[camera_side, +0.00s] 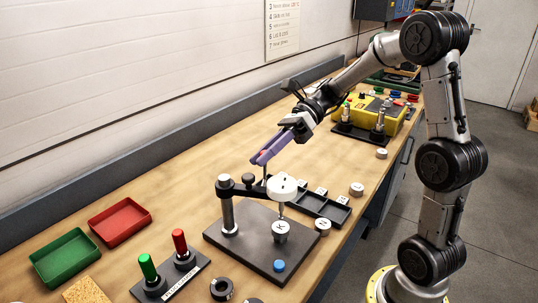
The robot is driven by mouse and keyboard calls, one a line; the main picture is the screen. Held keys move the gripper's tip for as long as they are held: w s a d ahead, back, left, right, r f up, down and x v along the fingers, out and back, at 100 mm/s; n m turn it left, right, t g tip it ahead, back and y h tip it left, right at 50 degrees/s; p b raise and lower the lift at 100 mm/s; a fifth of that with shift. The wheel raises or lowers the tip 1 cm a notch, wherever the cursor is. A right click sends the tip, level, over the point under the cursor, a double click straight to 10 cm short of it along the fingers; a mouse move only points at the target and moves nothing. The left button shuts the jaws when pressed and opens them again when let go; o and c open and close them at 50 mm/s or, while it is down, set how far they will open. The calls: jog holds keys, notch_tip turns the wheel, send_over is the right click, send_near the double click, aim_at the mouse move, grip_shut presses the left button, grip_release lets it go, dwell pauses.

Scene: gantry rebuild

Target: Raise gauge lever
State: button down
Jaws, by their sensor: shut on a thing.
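A dial gauge (282,188) with a round white face hangs on a dark arm from a metal post (229,210) on a dark base plate (262,262). Its thin lever (265,172) stands up at the left of the dial, its top between my fingers. My gripper (262,157), with purple fingers, is shut on the lever from above right. A pale round part marked K (280,231) stands on the plate below the gauge's stem. I cannot tell whether the stem touches it.
A dark compartment tray (328,205) with white pieces lies right of the gauge; white round parts (357,189) stand nearby. Red (120,222) and green (65,257) trays and a rack with coloured handles (180,243) are at front left. A yellow device (378,114) stands behind.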

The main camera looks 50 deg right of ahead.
jog(key=shift+w, duration=0.1)
dwell(0.4)
jog(key=c, duration=0.7)
grip_release()
jog(key=shift+a, duration=0.1)
jog(key=v, duration=1.4)
jog(key=shift+w, duration=0.15)
